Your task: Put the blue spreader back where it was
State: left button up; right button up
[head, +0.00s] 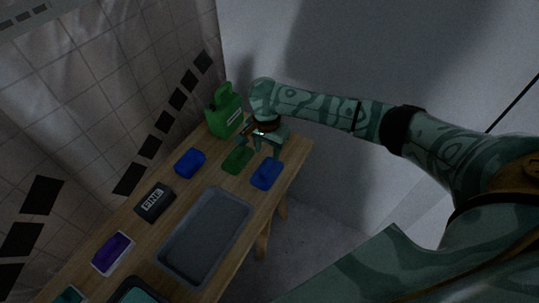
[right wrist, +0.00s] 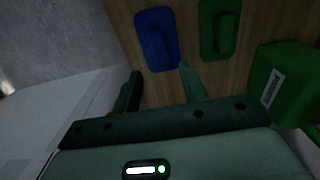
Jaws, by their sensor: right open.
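A blue spreader (head: 266,174), a flat blue piece with a raised grip, lies on the wooden table near its right end. It also shows in the right wrist view (right wrist: 157,38), just beyond the fingertips. A similar green piece (head: 237,160) lies beside it; the right wrist view shows it too (right wrist: 217,28). My right gripper (head: 259,148) is open and empty, above and beside these two pieces. In the right wrist view its fingers (right wrist: 160,72) point at the table near the blue spreader's close end. My left gripper is not in view.
A blue block (head: 190,163), a black box with white lettering (head: 155,203), a grey tray (head: 164,250) and a purple item (head: 113,252) occupy the table. A tiled wall runs along the left.

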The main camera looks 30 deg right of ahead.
notch_tip(320, 180, up, 5)
jog(key=shift+p, duration=1)
dwell(0.6)
